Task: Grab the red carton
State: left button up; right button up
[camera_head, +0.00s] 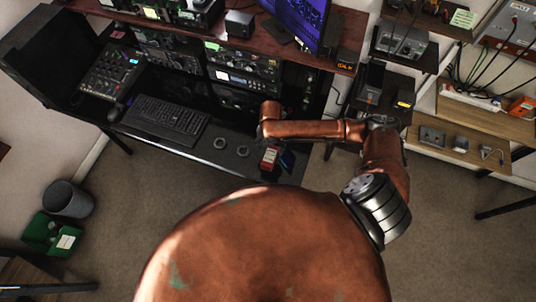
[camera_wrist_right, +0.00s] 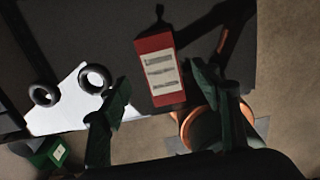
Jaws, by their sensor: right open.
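The red carton (camera_head: 269,158) with a pale label stands near the front edge of the dark desk. In the right wrist view the carton (camera_wrist_right: 163,72) lies between and a little beyond the dark fingers of my right gripper (camera_wrist_right: 160,84). The fingers are spread, with a gap on either side of the carton; I see no grip on it. In the head view my right arm reaches in from the right, and its wrist is just behind the carton; the fingers are hard to make out there. My left gripper is not in view.
Two dark rings (camera_head: 219,143) (camera_head: 243,151) lie left of the carton. A keyboard (camera_head: 166,119) is farther left. A small dark blue item (camera_head: 287,160) shows just right of the carton. Radio gear and a monitor (camera_head: 296,18) stand behind. The floor in front is open.

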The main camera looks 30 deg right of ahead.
aim_at(270, 155)
jog(key=f, duration=0.3)
jog(key=shift+s, duration=0.3)
jog(key=f, duration=0.3)
jog(key=shift+a+f, duration=0.25)
jog(key=shift+f, duration=0.1)
jog(key=c, duration=0.7)
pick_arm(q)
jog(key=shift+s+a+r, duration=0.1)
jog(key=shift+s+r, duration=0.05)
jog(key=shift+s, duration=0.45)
pick_arm(e)
jog(key=c, duration=0.6)
